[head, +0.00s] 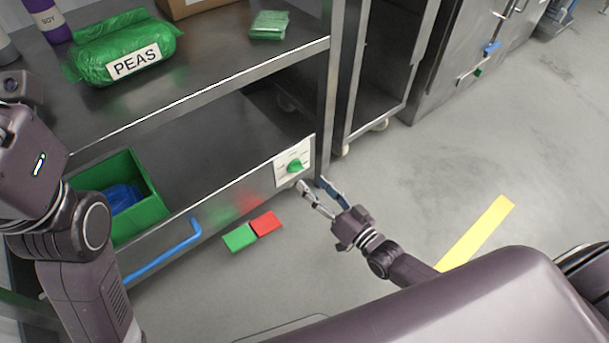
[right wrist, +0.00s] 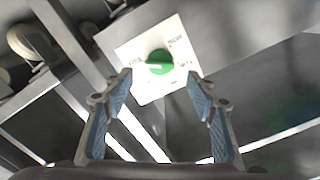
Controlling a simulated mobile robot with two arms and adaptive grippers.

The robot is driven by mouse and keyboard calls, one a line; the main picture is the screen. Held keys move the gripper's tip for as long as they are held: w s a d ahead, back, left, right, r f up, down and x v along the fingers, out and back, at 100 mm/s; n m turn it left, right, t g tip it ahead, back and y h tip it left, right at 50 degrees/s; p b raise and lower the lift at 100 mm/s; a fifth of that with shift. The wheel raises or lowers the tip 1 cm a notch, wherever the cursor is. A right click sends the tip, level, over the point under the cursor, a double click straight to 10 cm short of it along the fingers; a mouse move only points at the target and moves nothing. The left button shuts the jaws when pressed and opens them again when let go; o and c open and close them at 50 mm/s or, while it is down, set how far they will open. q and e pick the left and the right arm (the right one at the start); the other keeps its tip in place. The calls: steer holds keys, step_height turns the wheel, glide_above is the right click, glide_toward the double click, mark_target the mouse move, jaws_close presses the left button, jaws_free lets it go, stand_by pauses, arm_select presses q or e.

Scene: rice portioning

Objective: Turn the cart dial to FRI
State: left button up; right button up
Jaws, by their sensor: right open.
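The cart dial is a green knob (head: 295,166) on a white plate (head: 283,158) at the right end of the cart's lower front edge. In the right wrist view the green knob (right wrist: 159,62) sits in the middle of its tilted white plate (right wrist: 128,52), with small labels around it too blurred to read. A pale mark on the knob points to the left in that view. My right gripper (head: 318,189) is open and empty, just in front of the dial and apart from it. Its two fingers (right wrist: 158,95) frame the knob in the wrist view. My left gripper is out of view.
The metal cart (head: 215,95) holds a green PEAS bag (head: 120,45) above and a green bin (head: 150,215) below. A blue handle (head: 165,250) sticks out from its front. Green and red squares (head: 252,231) lie on the floor. Floor on the right is open.

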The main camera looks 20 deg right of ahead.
steer(key=shift+v, duration=2.65)
